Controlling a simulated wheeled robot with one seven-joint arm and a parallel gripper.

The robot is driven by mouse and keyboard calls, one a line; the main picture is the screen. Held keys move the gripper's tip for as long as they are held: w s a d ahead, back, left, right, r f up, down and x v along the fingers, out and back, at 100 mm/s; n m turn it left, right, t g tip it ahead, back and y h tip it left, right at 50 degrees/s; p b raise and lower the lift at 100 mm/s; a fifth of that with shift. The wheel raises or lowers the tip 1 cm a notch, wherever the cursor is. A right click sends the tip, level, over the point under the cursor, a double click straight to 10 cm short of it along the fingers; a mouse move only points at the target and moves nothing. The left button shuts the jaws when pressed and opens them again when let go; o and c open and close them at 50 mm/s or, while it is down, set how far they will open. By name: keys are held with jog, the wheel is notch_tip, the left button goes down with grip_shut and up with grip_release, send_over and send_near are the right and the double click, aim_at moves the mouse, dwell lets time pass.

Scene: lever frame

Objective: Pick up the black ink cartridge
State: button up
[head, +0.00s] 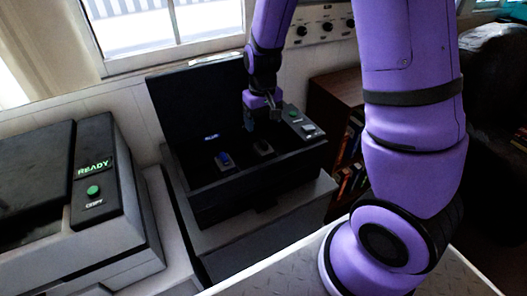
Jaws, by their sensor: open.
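A dark cartridge-like block (263,148), which looks like the black ink cartridge, stands inside the open black machine (250,190). It is small and low in contrast against the dark interior. A blue cartridge (225,159) stands to its left in the same machine. My gripper (262,118) is open, pointing down above and close to the dark block. A gap seems to show between the fingertips and the block, but I cannot tell how far apart they are in depth.
The machine's raised lid (190,105) stands behind and left of my gripper. A button panel (300,122) is on its right side. Another machine with a READY display (93,169) stands at left. A wooden shelf (340,100) with books is at right.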

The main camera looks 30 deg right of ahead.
aim_at(263, 142)
jog(key=shift+w+d+f, duration=0.1)
jog(key=shift+f, duration=2.35)
jog(key=shift+w+d+f, duration=0.1)
jog(key=shift+f, duration=2.3)
jog(key=c, duration=1)
jog(key=shift+r, duration=0.1)
